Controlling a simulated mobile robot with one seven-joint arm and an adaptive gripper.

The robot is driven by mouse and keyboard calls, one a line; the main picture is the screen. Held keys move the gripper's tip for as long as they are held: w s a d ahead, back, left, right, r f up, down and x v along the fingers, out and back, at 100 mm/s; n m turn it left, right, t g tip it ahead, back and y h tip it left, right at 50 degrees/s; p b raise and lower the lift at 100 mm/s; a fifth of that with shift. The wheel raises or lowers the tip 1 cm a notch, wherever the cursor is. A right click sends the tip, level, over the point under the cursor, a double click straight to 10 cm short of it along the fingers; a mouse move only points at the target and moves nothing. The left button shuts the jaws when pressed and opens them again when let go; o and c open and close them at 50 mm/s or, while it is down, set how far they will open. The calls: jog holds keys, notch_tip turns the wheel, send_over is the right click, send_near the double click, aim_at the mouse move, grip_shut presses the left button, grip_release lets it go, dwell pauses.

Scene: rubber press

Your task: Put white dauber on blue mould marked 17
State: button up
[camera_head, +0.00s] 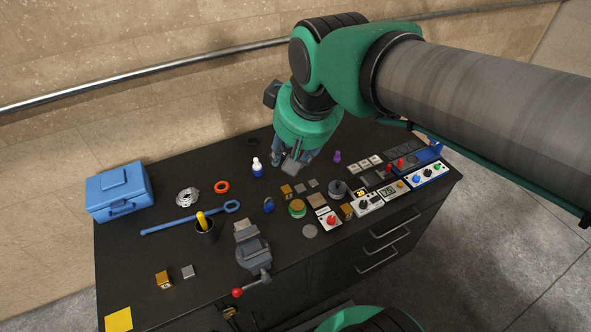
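A small white bottle-shaped piece, probably the white dauber (256,163), stands upright on the bench with blue at its lower part. I cannot tell whether that blue is its own base or something under it. My gripper (284,163) points down just right of it, apart from it in the picture. Its fingers are small and partly overlapped, so its opening is unclear. No number 17 is readable. A small blue piece (268,206) stands nearer the front; I cannot tell if it is a mould.
The dark bench (120,235) holds a blue toolbox (122,191), a blue wrench (185,221), a cup with a yellow tool (206,232) and a grey vise (253,250). A purple bottle (337,157) stands right of my gripper. Blocks and control boxes crowd the right; the front left is mostly clear.

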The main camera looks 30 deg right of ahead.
jog(key=s+f, duration=0.2)
jog(key=s, duration=0.6)
jog(key=shift+a+f+m+t, duration=0.25)
jog(key=shift+f+m+t, duration=0.05)
notch_tip(320, 180, down, 18)
jog(key=b, duration=1.7)
jog(key=shift+r+b, duration=0.2)
jog(key=shift+b, duration=0.15)
